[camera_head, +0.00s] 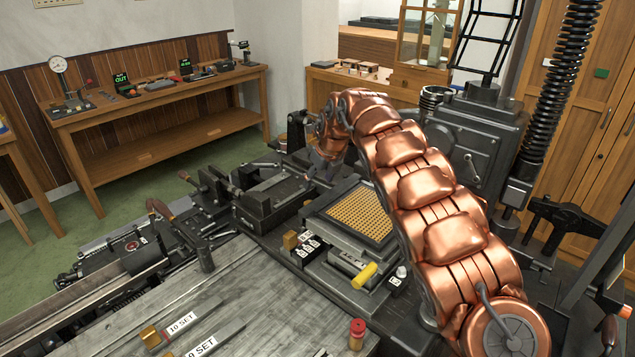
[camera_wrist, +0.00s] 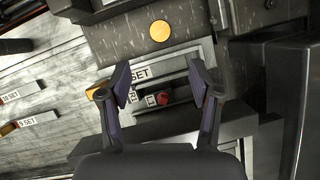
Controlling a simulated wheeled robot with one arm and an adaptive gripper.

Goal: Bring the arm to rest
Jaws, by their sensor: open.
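My copper arm (camera_head: 420,190) rises from the lower right of the head view, arches over the caster and bends down at its far end. My gripper (camera_wrist: 160,83) shows in the wrist view, with its two dark fingers spread wide and nothing held between them. Below and between the fingers are a small red piece (camera_wrist: 163,98) and small white number labels near a "SET" label. I cannot tell the height of the fingers above them. The fingers are not clearly seen in the head view.
A framed brass grid (camera_head: 360,213) lies beside my arm, with a yellow cylinder (camera_head: 364,275) in front. A round brass disc (camera_wrist: 160,31) lies beyond the fingers. A black spring column (camera_head: 555,90) stands at right.

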